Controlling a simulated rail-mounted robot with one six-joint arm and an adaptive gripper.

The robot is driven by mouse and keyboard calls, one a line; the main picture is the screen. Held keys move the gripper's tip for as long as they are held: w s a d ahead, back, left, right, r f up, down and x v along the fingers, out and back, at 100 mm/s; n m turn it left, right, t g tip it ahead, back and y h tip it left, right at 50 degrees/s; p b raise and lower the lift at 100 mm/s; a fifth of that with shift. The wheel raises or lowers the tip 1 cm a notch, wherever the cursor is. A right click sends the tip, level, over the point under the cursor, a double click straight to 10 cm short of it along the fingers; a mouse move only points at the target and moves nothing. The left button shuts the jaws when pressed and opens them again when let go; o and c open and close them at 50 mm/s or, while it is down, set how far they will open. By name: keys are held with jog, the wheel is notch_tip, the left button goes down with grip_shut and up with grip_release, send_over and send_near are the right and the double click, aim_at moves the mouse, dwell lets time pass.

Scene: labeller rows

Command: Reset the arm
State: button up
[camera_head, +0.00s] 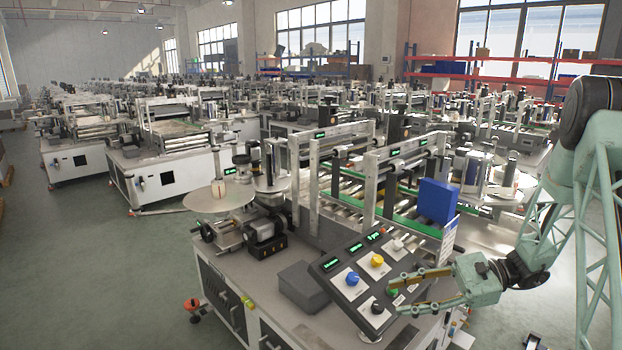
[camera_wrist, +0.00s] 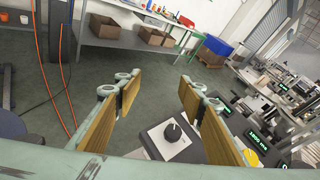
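My gripper (camera_head: 397,298) is at the right of the head view, beside the lower right part of a dark control panel (camera_head: 331,284). Its two fingers with tan pads are apart and nothing shows between them. In the wrist view my gripper (camera_wrist: 156,88) also shows spread fingers. A black knob (camera_wrist: 172,132) on a pale plate lies below and between the fingers there; it also shows in the head view (camera_head: 377,307). The panel also has a blue knob (camera_head: 352,279), a yellow knob (camera_head: 377,260) and a white knob (camera_head: 397,244). A green button (camera_head: 393,292) is partly hidden by the fingers.
The panel sits on a labelling machine (camera_head: 230,273) with rollers, metal frames and a blue box (camera_head: 437,201). Rows of similar machines fill the hall. Green floor (camera_head: 120,270) is clear at left. The wrist view shows a bench (camera_wrist: 130,35) with cardboard boxes (camera_wrist: 103,26).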

jog(key=s+a+r+n+g+h, duration=0.3)
jog(key=s+a+r+n+h, duration=0.3)
jog(key=s+r, duration=0.6)
jog(key=s+d+r+n+t+h, duration=0.1)
jog(key=s+r+n+t+h, duration=0.2)
jog(key=s, duration=1.1)
jog(key=s+d+r+n+t+h+b, duration=0.1)
jog(key=s+r+n+t+h, duration=0.2)
jog(key=s+r, duration=0.6)
jog(key=shift+s+d+r+n+h+b, duration=0.25)
jog(key=shift+s+n+h, duration=1.15)
jog(key=shift+s, duration=1.5)
